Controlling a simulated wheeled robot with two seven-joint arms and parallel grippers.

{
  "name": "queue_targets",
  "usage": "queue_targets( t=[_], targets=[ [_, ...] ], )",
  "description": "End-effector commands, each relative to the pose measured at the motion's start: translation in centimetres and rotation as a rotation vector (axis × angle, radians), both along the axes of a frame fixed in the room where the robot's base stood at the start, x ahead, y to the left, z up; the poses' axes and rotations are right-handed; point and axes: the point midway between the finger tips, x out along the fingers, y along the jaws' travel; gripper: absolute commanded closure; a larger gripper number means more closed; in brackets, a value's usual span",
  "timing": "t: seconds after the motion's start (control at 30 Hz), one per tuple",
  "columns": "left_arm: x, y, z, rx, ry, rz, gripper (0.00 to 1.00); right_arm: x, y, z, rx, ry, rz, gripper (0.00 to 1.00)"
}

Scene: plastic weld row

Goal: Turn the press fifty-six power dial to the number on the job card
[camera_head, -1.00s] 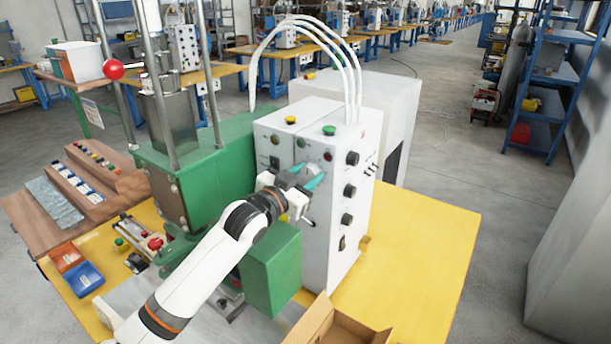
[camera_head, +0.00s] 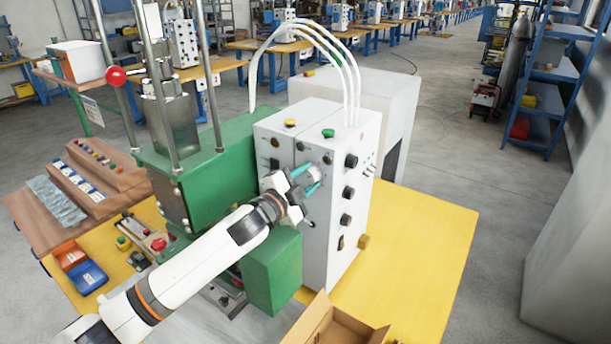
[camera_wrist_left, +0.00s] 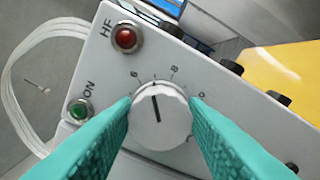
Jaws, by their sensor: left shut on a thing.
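My left gripper (camera_head: 308,178) is at the front of the white control box (camera_head: 330,235), its teal fingers shut on the round power dial (camera_head: 314,172). In the left wrist view the grey-white dial (camera_wrist_left: 160,118) sits between the two fingertips (camera_wrist_left: 160,106). Its black pointer line points up and slightly left, between two printed marks that look like 6 and 8. Other scale marks lie to the right, too small or covered to read surely. I cannot make out a job card. My right gripper is not in view.
The red HF lamp (camera_wrist_left: 125,38) and green ON lamp (camera_wrist_left: 80,110) are near the dial. Black knobs (camera_head: 348,191) line the box's right part. The green press (camera_head: 215,180) stands left; an open cardboard box (camera_head: 335,330) is in front. The yellow table (camera_head: 430,240) is clear at right.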

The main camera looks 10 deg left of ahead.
Motion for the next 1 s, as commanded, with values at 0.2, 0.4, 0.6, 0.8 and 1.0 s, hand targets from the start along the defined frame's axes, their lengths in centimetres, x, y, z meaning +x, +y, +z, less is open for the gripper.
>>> queue_targets(
  t=[0.2, 0.4, 0.6, 0.8, 1.0],
  targets=[
    [0.0, 0.0, 0.0, 0.185, -0.073, -0.001, 0.84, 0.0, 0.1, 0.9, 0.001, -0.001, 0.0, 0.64],
    [0.0, -0.1, -0.1, 0.324, -0.131, -0.001, 0.84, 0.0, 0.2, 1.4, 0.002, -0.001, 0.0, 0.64],
    [0.0, -0.1, -0.1, 0.422, -0.171, -0.002, 0.84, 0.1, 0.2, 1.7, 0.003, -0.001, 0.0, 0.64],
    [0.0, -0.1, -0.2, 0.475, -0.193, -0.002, 0.84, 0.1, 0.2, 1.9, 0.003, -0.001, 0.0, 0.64],
    [0.0, -0.1, -0.3, 0.492, -0.2, -0.001, 0.84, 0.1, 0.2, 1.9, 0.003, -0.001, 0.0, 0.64]
  ],
)
